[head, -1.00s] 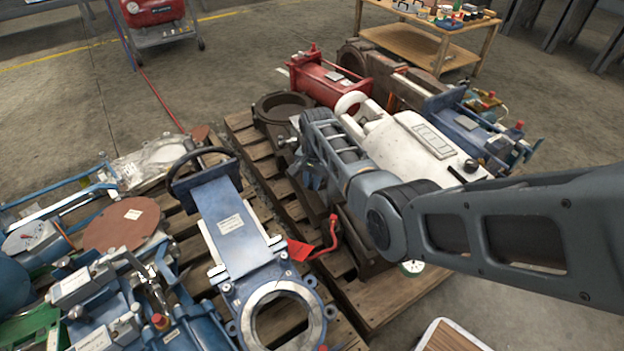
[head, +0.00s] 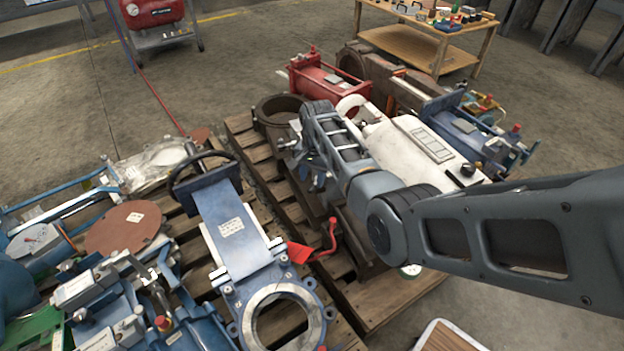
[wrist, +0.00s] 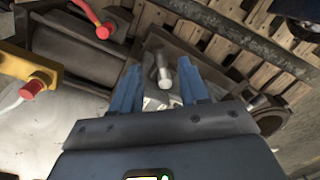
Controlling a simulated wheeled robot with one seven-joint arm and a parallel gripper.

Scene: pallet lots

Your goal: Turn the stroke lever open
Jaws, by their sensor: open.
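My gripper (wrist: 163,88) is open, with its two blue fingers pointing down towards the valve gear on the pallet. A short silver metal lever or pin (wrist: 162,72) shows between the fingers in the wrist view, with space on both sides; I cannot tell whether it touches either one. I cannot be sure that it is the stroke lever. A red-ended handle (wrist: 92,17) shows at upper left in the wrist view. My arm hides much of the gear under it.
A white housing (head: 408,140) lies just right of my wrist. A blue gate valve (head: 232,228) with a black handwheel lies on the left pallet. A yellow box with a red button (wrist: 30,78) is left in the wrist view.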

